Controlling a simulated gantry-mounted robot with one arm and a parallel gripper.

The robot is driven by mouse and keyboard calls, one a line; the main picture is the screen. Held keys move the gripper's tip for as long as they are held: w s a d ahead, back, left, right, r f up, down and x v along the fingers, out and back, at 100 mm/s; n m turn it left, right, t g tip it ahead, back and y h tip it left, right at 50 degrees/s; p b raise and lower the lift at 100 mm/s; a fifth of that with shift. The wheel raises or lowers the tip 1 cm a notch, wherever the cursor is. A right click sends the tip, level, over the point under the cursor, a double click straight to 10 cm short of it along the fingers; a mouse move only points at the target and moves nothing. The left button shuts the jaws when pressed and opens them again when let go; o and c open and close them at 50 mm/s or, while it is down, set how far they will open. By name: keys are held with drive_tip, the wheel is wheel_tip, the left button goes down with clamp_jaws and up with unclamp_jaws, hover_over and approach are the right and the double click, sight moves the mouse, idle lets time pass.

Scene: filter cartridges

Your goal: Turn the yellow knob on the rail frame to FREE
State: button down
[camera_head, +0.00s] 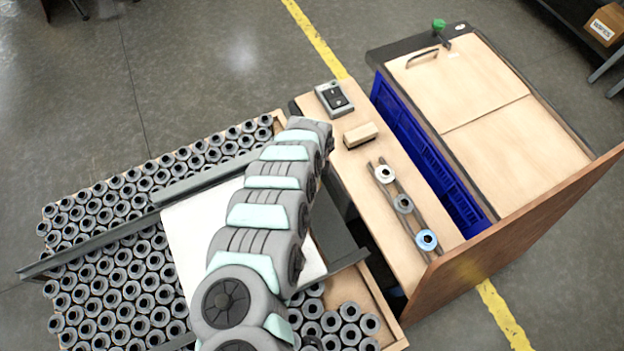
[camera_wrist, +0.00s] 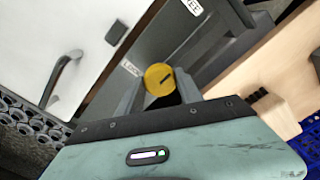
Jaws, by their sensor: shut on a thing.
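The yellow knob (camera_wrist: 157,75) is a round disc on a grey metal part of the rail frame (camera_wrist: 178,42) in the wrist view. A short dark mark on its face slants toward the upper right. A LOCK label (camera_wrist: 131,67) is just left of the knob, and a FREE label (camera_wrist: 192,7) is farther off at the top. My gripper (camera_wrist: 159,84) has one finger on each side of the knob and is shut on it. The head view does not show the knob; my arm covers that area.
A white panel (camera_wrist: 92,25) with a grey handle (camera_wrist: 62,78) lies left of the knob. Many grey cartridges (camera_head: 110,265) stand around my arm.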

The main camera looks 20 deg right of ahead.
drive_tip(key=c, duration=0.8)
unclamp_jaws()
drive_tip(key=shift+o, duration=0.2)
wheel_tip(320, 180, up, 11)
drive_tip(key=p, duration=0.4)
drive_tip(key=shift+f, duration=0.1)
